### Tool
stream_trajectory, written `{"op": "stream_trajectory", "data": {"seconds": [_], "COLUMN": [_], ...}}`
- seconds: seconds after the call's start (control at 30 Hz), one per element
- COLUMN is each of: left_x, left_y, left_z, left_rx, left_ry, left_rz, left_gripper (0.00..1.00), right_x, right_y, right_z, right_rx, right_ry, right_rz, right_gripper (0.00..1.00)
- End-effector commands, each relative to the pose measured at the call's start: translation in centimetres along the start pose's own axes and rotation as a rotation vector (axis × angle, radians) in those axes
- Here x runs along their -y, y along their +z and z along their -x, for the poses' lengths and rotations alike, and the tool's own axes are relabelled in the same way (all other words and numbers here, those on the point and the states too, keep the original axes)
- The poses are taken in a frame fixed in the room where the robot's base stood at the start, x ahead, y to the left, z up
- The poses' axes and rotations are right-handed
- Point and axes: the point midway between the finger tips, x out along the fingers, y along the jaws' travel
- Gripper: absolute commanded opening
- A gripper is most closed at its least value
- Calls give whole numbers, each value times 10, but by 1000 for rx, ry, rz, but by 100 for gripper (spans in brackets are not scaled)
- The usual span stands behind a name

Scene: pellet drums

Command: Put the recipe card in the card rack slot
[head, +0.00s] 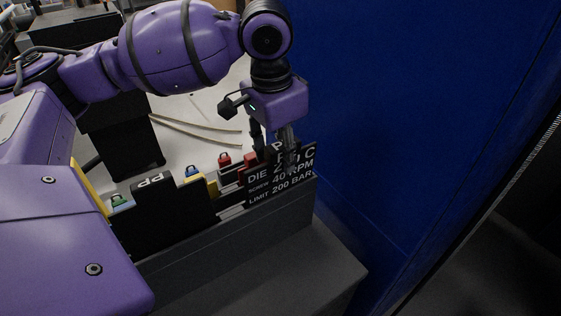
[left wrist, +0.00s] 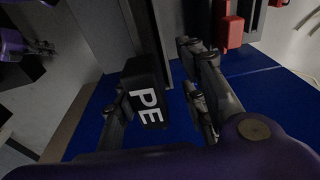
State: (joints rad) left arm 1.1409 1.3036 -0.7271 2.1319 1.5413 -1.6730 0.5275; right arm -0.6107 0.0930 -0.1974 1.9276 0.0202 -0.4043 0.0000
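The recipe card (head: 283,184), black with white lettering for die, screw and limit values, stands upright at the right end of the dark grey card rack (head: 240,225). Its lower edge is at the rack's front wall; I cannot tell how deep it sits. My left gripper (head: 272,146) is over its top edge and hides part of the lettering. In the left wrist view a black piece marked PE (left wrist: 147,95), seemingly the card's top, lies between the fingers. The left finger is close to it, and a gap shows before the right one, so the gripper looks open. My right gripper is out of view.
A black card marked PP (head: 165,208) stands left in the rack. Green, blue and red tabs (head: 224,160) rise behind. A tall blue panel (head: 400,110) closes off the right side, near the gripper. A pale surface with thin rods lies behind the rack.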

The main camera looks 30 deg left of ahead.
Motion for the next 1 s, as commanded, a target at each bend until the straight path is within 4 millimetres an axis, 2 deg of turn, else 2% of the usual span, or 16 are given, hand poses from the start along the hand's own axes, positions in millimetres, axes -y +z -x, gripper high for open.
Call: {"op": "stream_trajectory", "data": {"seconds": [0.03, 0.2, 0.4, 0.57, 1.0], "left_x": [0, 0, 0, 0, 0], "left_y": [-2, -1, -1, 0, 0], "left_z": [17, 53, 81, 88, 88], "left_rx": [-10, -8, -4, -1, 0], "left_ry": [-4, -3, -2, 1, 1], "left_rz": [1, 2, 2, 2, 1], "left_gripper": [38, 38, 38, 38, 38], "right_x": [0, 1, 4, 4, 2], "right_y": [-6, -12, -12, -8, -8], "right_z": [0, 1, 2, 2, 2], "right_rx": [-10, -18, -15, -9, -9], "right_ry": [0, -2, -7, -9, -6], "right_rz": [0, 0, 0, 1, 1], "right_gripper": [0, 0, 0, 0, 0]}}
